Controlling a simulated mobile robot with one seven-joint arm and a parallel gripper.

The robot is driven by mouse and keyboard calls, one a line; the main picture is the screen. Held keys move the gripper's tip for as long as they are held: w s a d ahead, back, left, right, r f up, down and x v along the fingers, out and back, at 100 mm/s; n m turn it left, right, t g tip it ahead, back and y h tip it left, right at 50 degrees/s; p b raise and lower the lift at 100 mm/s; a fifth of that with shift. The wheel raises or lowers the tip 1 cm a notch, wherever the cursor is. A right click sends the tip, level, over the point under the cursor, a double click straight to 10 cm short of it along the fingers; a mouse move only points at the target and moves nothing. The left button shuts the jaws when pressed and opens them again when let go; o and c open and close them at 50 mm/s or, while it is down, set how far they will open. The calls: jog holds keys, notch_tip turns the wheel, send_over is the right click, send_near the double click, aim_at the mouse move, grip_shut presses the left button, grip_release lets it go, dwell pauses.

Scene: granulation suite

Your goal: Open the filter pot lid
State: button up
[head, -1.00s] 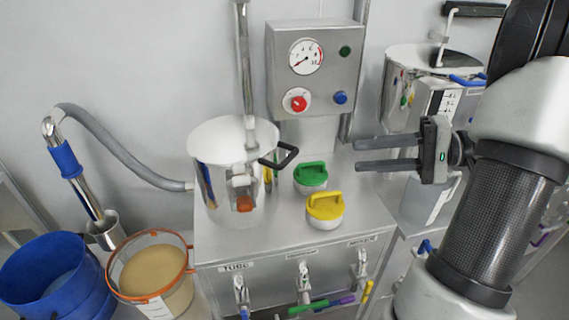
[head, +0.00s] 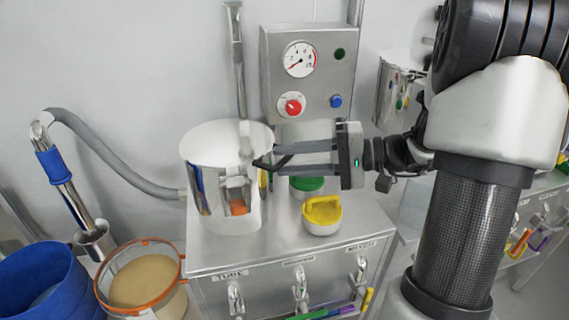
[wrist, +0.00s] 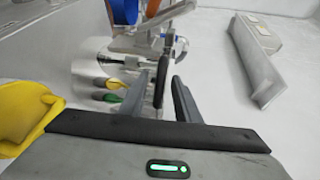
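The steel filter pot (head: 252,202) stands on the left of the steel bench, its lid (head: 212,140) closed on top. The lid's black handle (head: 262,163) sticks out at the pot's right side. My gripper (head: 277,160) reaches in from the right, level with the handle, and its fingertips partly cover it. In the wrist view the handle (wrist: 159,82) shows between the two spread fingers of my gripper (wrist: 160,84), with a gap visible on the right. The fingers look open; whether either touches the handle I cannot tell.
A yellow-lidded jar (head: 322,214) and a green-lidded jar (head: 307,185) stand below my gripper. A gauge panel (head: 312,75) rises behind. A grey hose (head: 115,158), an orange-rimmed sieve (head: 140,280) and a blue tub (head: 42,285) are to the left.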

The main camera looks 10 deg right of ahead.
jog(key=shift+w+a+f, duration=0.15)
jog(key=shift+w+a, duration=0.15)
jog(key=shift+a, duration=0.35)
grip_shut()
